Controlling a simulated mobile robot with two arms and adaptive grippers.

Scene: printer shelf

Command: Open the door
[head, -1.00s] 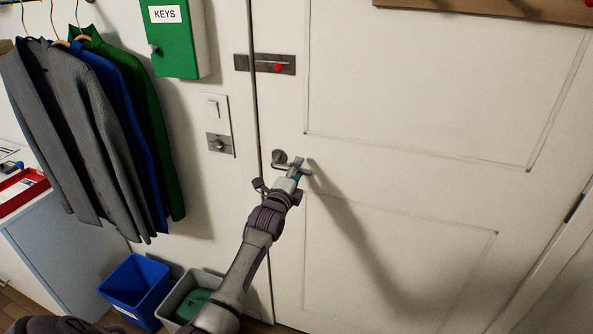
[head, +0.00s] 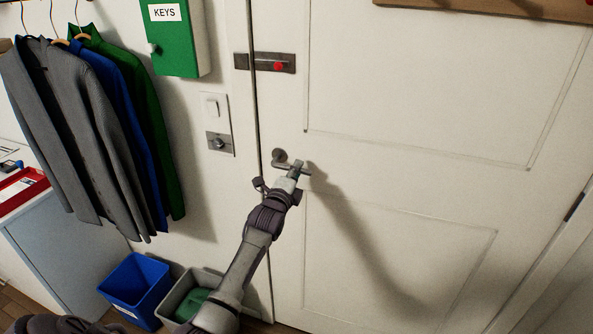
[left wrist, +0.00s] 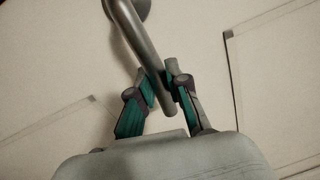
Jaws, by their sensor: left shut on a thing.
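The white door (head: 400,180) fills the right of the head view and looks closed in its frame. Its metal lever handle (head: 284,163) sits near the door's left edge. My left gripper (head: 296,172) is at the handle. In the left wrist view, the handle (left wrist: 137,40) runs down between the two fingers of the gripper (left wrist: 160,88), which are shut on its free end. A metal slide bolt (head: 264,64) with a red knob (head: 278,66) is on the door's left edge, higher up. My right gripper is not in view.
A green key box (head: 175,38), a light switch (head: 212,107) and a metal lock plate (head: 219,143) are on the wall left of the door. Jackets (head: 85,130) hang further left. A blue bin (head: 135,288) and a grey bin (head: 180,290) stand below.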

